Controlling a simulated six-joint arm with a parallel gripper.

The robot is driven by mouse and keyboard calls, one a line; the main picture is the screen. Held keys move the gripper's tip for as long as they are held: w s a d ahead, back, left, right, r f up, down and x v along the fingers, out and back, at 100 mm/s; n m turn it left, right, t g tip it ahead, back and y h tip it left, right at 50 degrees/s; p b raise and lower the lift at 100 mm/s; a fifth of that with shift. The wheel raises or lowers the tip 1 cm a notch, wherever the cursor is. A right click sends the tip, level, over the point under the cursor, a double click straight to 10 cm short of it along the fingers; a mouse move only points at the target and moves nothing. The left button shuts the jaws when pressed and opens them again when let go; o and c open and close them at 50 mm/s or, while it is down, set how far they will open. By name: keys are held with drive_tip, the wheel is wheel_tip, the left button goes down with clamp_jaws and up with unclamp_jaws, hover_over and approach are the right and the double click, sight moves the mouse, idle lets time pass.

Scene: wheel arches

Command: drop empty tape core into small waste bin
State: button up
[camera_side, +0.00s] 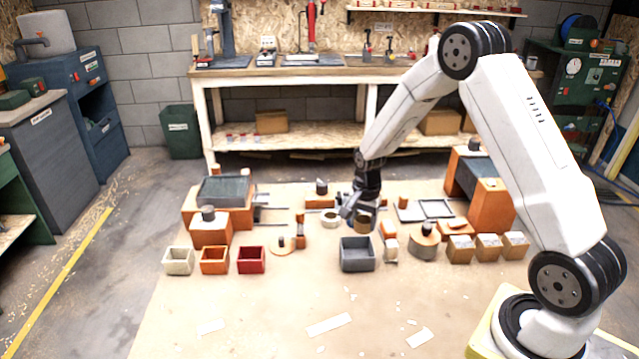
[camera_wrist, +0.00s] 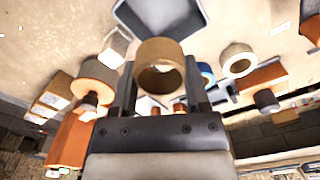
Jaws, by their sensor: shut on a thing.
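My gripper (camera_side: 359,208) is shut on a brown cardboard tape core (camera_wrist: 160,62). In the wrist view the ring sits between the two dark fingers, with its open middle visible. In the side view the tape core (camera_side: 362,222) hangs at the fingertips, above the table and behind the bin. The small grey waste bin (camera_side: 357,256) is an open square box at the middle of the table. Its edge also shows at the top of the wrist view (camera_wrist: 125,18), beyond the held core.
A cream tape roll (camera_side: 330,219) lies left of my gripper. Red, orange and cream boxes (camera_side: 251,260) stand left of the bin. A white-topped block (camera_side: 390,250) and a round grey-orange piece (camera_side: 424,242) stand close on its right. The front of the table is mostly clear, with paper scraps.

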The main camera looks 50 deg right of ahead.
drive_tip(key=shift+f, duration=0.25)
drive_tip(key=o, duration=1.3)
drive_tip(key=shift+r, duration=0.1)
wheel_tip(320, 180, up, 8)
drive_tip(key=shift+f, duration=0.2)
